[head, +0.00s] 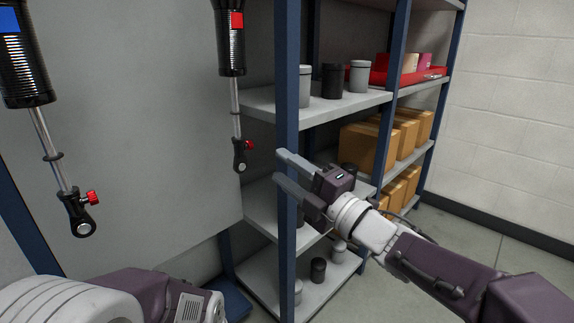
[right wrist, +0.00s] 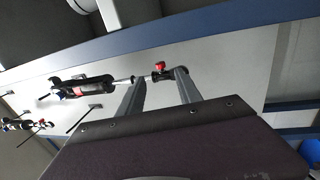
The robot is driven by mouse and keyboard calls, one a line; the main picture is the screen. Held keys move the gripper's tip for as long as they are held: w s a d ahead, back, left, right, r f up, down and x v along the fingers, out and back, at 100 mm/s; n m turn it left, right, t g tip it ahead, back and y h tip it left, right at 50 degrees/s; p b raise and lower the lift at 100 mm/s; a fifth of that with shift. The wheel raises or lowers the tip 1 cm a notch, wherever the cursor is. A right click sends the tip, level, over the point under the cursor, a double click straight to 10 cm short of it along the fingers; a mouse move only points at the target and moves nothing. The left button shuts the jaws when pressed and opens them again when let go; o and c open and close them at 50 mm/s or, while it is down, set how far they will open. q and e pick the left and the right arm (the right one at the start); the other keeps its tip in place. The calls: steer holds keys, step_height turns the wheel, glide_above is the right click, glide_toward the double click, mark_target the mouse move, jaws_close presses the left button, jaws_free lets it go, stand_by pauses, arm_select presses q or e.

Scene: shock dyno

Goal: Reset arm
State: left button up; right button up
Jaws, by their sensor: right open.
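My right gripper (head: 280,168) is open and empty, in front of the blue shelf post. Its fingers point left toward the red-marked shock absorber (head: 232,45), which hangs upright against the grey panel. That shock's lower eye and red knob (head: 241,158) are just left of the fingertips, with a gap in the head view. In the right wrist view the red knob (right wrist: 160,67) shows between the fingertips (right wrist: 161,76), seemingly beyond them. A blue-marked shock (head: 40,100) hangs at the far left. My left arm (head: 110,297) shows at the lower left; its gripper is out of frame.
A blue post (head: 288,90) stands right behind my right gripper. The shelves hold grey and black canisters (head: 332,80), cardboard boxes (head: 367,147) and a red tray (head: 380,76). Clear floor (head: 470,235) lies to the right.

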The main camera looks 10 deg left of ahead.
steer(key=shift+s+d, duration=0.1)
steer(key=shift+d, duration=0.1)
